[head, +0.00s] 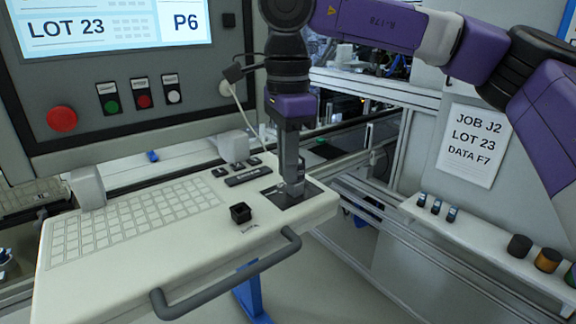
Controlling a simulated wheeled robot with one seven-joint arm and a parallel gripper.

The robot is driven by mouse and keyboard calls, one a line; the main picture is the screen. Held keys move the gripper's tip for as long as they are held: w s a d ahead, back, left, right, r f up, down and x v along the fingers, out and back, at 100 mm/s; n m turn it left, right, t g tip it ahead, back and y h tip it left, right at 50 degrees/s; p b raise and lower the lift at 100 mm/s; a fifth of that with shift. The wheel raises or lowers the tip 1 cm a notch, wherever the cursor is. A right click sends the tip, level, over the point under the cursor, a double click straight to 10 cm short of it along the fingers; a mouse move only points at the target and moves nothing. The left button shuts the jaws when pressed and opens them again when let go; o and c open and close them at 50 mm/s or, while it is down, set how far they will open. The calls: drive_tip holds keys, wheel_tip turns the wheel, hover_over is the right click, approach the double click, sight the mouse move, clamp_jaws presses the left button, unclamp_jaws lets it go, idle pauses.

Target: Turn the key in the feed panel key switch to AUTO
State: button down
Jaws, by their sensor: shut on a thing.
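My gripper (291,188) points straight down over a dark square plate (312,191) at the right end of the pale keyboard console (190,237). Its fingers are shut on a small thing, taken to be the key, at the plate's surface. The fingers hide most of the key and any key switch under it. The key's angle and the AUTO mark cannot be made out from here.
A grey handle bar (225,277) runs along the console's front. A screen (112,25) and a red button (62,119) are behind. A shelf (485,253) with small cylinders is at right.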

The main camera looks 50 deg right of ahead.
drive_tip(key=shift+d, duration=0.1)
drive_tip(key=m+b, duration=0.1)
drive_tip(key=m, duration=0.3)
drive_tip(key=shift+d+f+b, duration=0.1)
drive_tip(key=shift+d+b, duration=0.1)
drive_tip(key=shift+b, duration=0.2)
drive_tip(key=c, duration=2)
unclamp_jaws()
drive_tip(key=shift+w+m, duration=0.1)
drive_tip(key=shift+m, duration=0.4)
drive_tip(key=o, duration=1)
drive_tip(key=shift+r, duration=0.25)
